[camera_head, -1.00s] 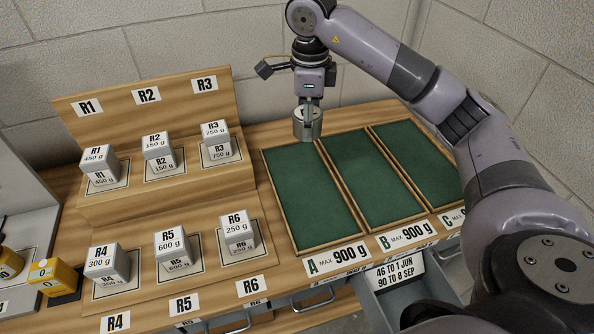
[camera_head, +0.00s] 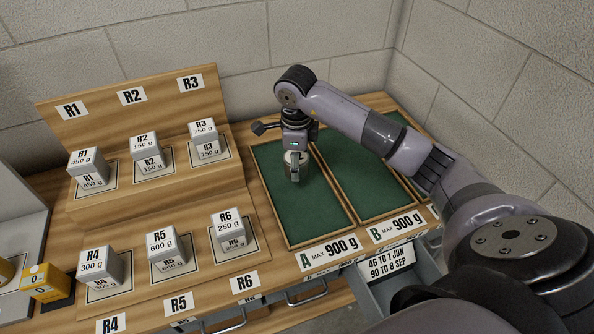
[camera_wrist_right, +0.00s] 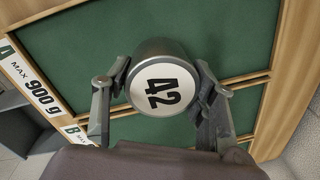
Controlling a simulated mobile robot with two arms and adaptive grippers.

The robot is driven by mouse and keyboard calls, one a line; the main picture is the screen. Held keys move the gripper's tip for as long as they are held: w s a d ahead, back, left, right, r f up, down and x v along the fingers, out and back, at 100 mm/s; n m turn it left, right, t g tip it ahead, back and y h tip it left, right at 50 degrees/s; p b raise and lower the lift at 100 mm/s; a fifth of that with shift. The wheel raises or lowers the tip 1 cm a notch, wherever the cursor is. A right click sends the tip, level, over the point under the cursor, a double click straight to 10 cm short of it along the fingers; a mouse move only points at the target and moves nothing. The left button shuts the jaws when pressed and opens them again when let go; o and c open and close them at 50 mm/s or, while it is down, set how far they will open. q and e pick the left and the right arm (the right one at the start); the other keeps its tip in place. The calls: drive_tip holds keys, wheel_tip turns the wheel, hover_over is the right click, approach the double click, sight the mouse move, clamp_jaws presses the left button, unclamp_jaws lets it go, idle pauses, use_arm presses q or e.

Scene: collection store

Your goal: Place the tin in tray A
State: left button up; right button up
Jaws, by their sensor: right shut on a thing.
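The tin is a silver cylinder with a white lid marked 42, seen in the right wrist view (camera_wrist_right: 160,88) and in the head view (camera_head: 303,160). My right gripper (camera_head: 295,176) is shut on the tin, one finger on each side, as the right wrist view (camera_wrist_right: 160,98) shows. In the head view the tin is over the far part of tray A (camera_head: 310,205), a green-lined tray with a wooden rim. I cannot tell whether the tin touches the tray's floor. Tray A holds nothing else that I see. My left gripper is not in view.
Tray B (camera_head: 357,180) lies right of tray A, with another tray partly behind my arm. Stepped wooden racks on the left hold several weight-labelled white boxes, such as R6 (camera_head: 228,222). A drawer (camera_head: 385,285) stands open below the trays. A yellow object (camera_head: 45,283) sits at the far left.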

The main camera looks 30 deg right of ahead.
wheel_tip(320, 180, down, 4)
drive_tip(key=shift+f+p, duration=0.1)
drive_tip(key=shift+p, duration=0.3)
drive_tip(key=shift+f, duration=0.2)
drive_tip(key=o, duration=1.2)
drive_tip(key=shift+r, duration=0.1)
drive_tip(key=shift+o, duration=0.2)
